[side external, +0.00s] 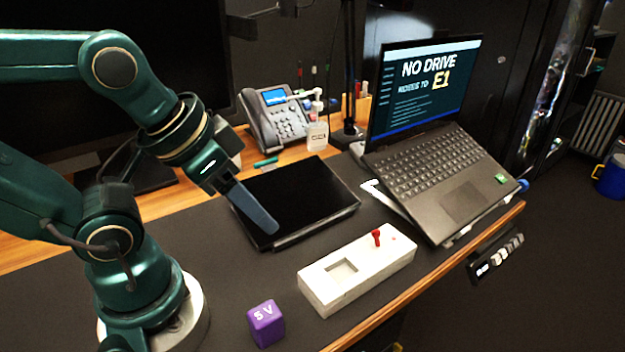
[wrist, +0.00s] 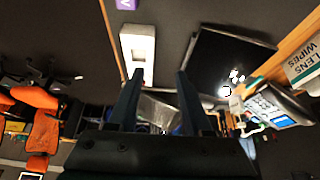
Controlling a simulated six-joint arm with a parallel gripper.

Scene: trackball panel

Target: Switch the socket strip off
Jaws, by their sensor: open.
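A black strip with several pale blocks (side external: 497,255) is fixed at the desk's front right edge, below the laptop; it may be the socket strip, and its switch state is too small to tell. A white box (side external: 340,290) with a square recess and a red lever (side external: 377,238) lies on the dark desk mat; the box also shows in the wrist view (wrist: 135,31). My gripper (side external: 262,220) hangs above the flat black panel, left of the white box and apart from it. In the wrist view its two fingers (wrist: 156,82) are spread, with nothing held between them.
A purple cube marked 5V (side external: 266,324) sits left of the white box. The black panel (side external: 300,195) lies behind the box. An open laptop (side external: 440,180) stands raised at right. A phone (side external: 275,120) and a bottle (side external: 317,135) stand at the back.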

